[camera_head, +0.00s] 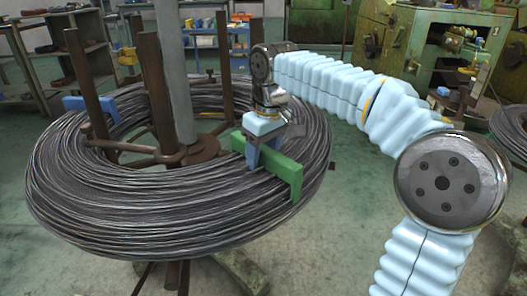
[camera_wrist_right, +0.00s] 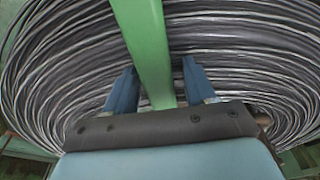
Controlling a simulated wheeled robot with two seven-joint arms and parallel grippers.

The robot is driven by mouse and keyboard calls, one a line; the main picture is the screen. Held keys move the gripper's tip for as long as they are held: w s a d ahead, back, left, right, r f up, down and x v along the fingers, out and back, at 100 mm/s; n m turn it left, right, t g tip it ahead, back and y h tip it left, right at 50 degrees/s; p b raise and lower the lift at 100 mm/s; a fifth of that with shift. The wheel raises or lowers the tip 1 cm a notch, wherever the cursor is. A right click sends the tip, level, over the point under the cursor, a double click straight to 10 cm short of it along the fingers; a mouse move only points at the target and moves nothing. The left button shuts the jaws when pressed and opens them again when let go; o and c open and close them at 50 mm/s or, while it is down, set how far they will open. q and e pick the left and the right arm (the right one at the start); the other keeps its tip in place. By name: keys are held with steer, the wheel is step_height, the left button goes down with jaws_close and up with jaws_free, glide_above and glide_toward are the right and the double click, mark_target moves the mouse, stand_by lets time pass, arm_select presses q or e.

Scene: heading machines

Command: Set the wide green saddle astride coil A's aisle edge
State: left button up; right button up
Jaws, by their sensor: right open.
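The wide green saddle (camera_head: 284,168) lies across the top of the wire coil (camera_head: 110,215) on its near right part. One leg hangs at the outer side and the other end is towards the coil's inner opening. It looks seated, but its contact with the wire is not clear. My right gripper (camera_head: 262,156) is just above the saddle's middle. In the right wrist view the green bar (camera_wrist_right: 150,50) runs between my two blue fingers (camera_wrist_right: 157,80), with gaps at both sides, so the gripper is open around it. My left gripper is not in view.
A blue saddle (camera_head: 88,103) sits on the coil's far left edge. Brown upright posts (camera_head: 157,90) and a grey column (camera_head: 176,70) rise from the coil's middle. Green machines (camera_head: 430,45) stand behind at right. Another coil (camera_head: 513,128) is at the right edge.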

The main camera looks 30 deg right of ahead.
arm_select(q)
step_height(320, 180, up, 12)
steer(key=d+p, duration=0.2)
steer(key=p, duration=1)
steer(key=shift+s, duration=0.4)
arm_select(e)
step_height(320, 180, up, 21)
steer(key=s, duration=0.2)
steer(key=shift+d+f, duration=0.15)
steer(key=shift+d, duration=0.15)
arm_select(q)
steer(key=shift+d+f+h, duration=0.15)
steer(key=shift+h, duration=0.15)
arm_select(e)
steer(key=shift+s, duration=0.1)
